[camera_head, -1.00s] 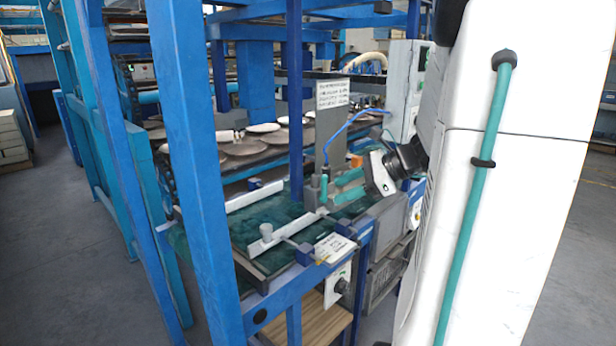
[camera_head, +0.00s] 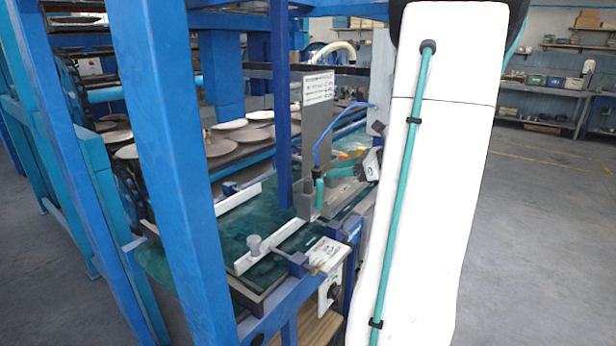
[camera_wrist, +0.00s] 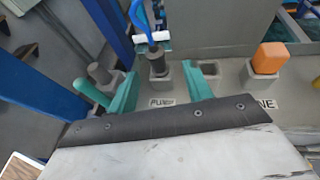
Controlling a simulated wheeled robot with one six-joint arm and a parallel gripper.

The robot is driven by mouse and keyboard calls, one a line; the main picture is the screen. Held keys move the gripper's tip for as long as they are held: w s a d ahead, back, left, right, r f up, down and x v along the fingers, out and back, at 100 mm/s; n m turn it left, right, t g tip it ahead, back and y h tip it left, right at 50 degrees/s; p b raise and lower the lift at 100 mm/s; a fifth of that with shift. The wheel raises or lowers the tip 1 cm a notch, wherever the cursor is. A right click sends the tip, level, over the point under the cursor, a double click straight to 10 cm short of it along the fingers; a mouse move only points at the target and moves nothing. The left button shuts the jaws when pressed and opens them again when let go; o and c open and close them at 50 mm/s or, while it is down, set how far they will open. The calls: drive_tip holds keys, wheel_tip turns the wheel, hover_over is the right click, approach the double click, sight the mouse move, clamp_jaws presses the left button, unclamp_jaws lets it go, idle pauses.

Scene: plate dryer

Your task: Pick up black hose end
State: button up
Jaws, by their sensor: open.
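The black hose end (camera_wrist: 157,62) stands upright in a grey socket in the wrist view, with a blue hose (camera_wrist: 140,20) running up from it. My gripper (camera_wrist: 160,82) is open, with one teal finger on each side of that socket's near side. The fingers look apart from the hose end; their height relative to it is hard to judge. In the head view the blue hose (camera_head: 330,130) comes down to the fixture, and my gripper's white and black body (camera_head: 370,165) is beside it on the right. The hose end is small there.
A grey peg (camera_wrist: 98,72) and a teal cylinder (camera_wrist: 90,94) are on the left. Blue posts (camera_head: 175,150) flank the green table (camera_head: 225,235). Open floor lies right.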

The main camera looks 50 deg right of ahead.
sight(316, 172)
drive_tip(key=shift+a+r+x, duration=0.1)
drive_tip(key=shift+a+x, duration=0.05)
drive_tip(key=shift+x, duration=1.6)
drive_tip(key=shift+a+r+x, duration=0.15)
drive_tip(key=shift+x, duration=1.65)
drive_tip(key=shift+c, duration=0.3)
drive_tip(key=c, duration=1)
